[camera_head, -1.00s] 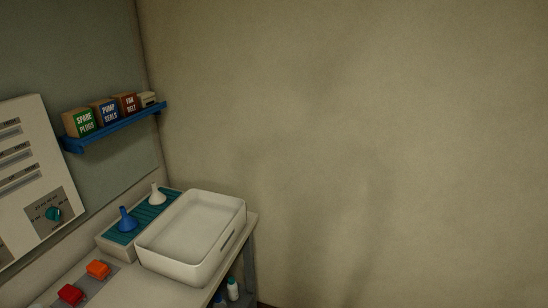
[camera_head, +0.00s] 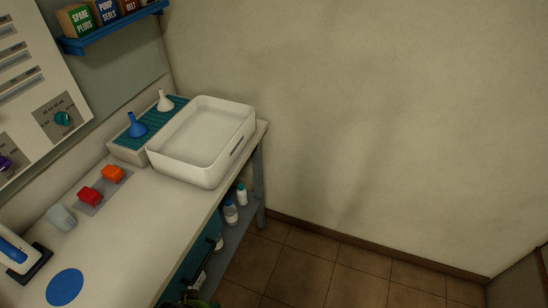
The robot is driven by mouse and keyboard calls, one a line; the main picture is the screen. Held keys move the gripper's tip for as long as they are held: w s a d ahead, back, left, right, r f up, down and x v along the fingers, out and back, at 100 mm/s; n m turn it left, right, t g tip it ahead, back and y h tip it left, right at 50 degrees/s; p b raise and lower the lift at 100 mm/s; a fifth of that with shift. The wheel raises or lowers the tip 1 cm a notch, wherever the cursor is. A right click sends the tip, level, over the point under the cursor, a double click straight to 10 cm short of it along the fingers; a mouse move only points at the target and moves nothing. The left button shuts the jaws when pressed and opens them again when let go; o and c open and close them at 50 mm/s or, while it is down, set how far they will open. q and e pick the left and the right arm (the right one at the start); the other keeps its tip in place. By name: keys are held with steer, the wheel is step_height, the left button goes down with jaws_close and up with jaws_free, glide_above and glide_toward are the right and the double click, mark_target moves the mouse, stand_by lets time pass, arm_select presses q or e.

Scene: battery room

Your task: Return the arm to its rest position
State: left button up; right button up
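Neither of my grippers can be made out in the head view, and what they hold cannot be seen. At the bottom edge, a small dark and greenish shape shows beside the bench, too cut off to identify. The workbench (camera_head: 150,215) runs along the left wall. A white tray (camera_head: 212,172) stands at its far end.
A blue funnel (camera_head: 137,126) and a white funnel (camera_head: 165,103) stand on a teal-topped block. Red (camera_head: 89,197) and orange (camera_head: 113,174) parts, a pale cup (camera_head: 61,217) and a blue disc (camera_head: 65,287) are on the bench. Tiled floor (camera_head: 300,268) at right is clear.

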arm_select(q)
steer(key=s+f+g+b, duration=0.1)
steer(key=s+f+b, duration=0.15)
steer(key=f, duration=0.95)
steer(key=s+f+b, duration=0.2)
steer(key=s+f, duration=0.2)
steer(key=f, duration=0.7)
steer(key=s+a+f+g+b, duration=0.1)
steer(key=s+a+f+b, duration=0.2)
steer(key=s+f, duration=0.9)
steer(key=shift+s+b, duration=0.2)
steer(key=shift+b, duration=0.1)
